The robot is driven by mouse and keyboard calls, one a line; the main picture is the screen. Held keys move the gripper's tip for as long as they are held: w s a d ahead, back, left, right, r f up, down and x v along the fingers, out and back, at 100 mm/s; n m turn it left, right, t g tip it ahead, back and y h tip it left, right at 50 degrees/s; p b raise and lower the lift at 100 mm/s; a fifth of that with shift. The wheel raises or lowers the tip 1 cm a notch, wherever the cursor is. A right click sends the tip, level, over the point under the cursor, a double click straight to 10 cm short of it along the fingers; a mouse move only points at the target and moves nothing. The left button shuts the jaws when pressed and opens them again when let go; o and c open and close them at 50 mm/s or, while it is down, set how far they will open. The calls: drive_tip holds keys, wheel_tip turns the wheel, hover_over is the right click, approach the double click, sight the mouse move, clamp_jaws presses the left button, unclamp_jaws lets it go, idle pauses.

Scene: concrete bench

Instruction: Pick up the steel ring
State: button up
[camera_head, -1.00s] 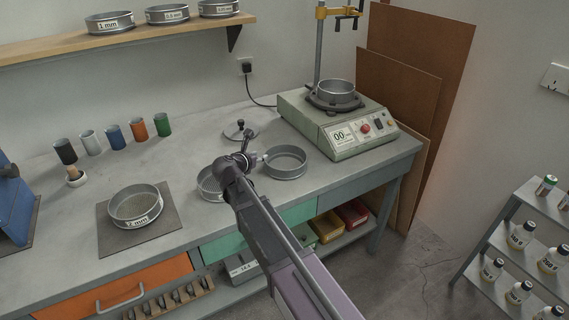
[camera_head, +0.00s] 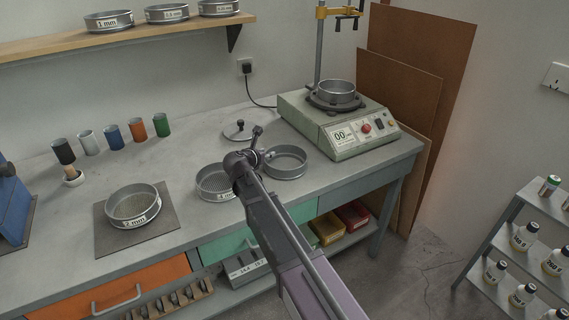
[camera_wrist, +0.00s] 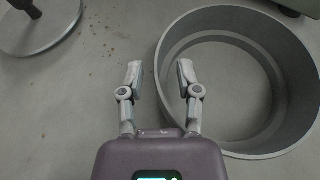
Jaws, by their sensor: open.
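The steel ring (camera_head: 287,174) is a plain grey hoop lying on the bench, right of my gripper (camera_head: 262,143) in the head view. In the wrist view, the ring (camera_wrist: 228,20) fills the right side, with bare bench showing through it. My gripper (camera_wrist: 160,70) is open and empty, its fingers pointing at the ring's left part. The ring's left wall shows between the two fingertips, and the right fingertip overlaps the ring's inside. I cannot tell how far the fingertips are above the rim.
A mesh sieve (camera_head: 212,188) stands close left of the ring. A round lid with a knob (camera_head: 238,133) lies behind. The green shaker machine (camera_head: 345,133) stands to the right. Another sieve (camera_head: 133,207) sits on a dark mat further left.

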clamp_jaws()
drive_tip(key=shift+r, duration=0.15)
idle(0.4)
wheel_tip(320, 180, up, 4)
drive_tip(key=p, duration=0.4)
drive_tip(key=shift+f, duration=0.25)
drive_tip(key=s+d, duration=0.2)
drive_tip(key=s, duration=0.2)
drive_tip(key=s+d, duration=0.3)
drive_tip(key=s, duration=0.2)
drive_tip(key=s+d+r+p, duration=0.1)
drive_tip(key=s+d, duration=0.1)
drive_tip(key=s, duration=0.3)
drive_tip(key=shift+d+r, duration=0.1)
drive_tip(key=shift+d, duration=0.25)
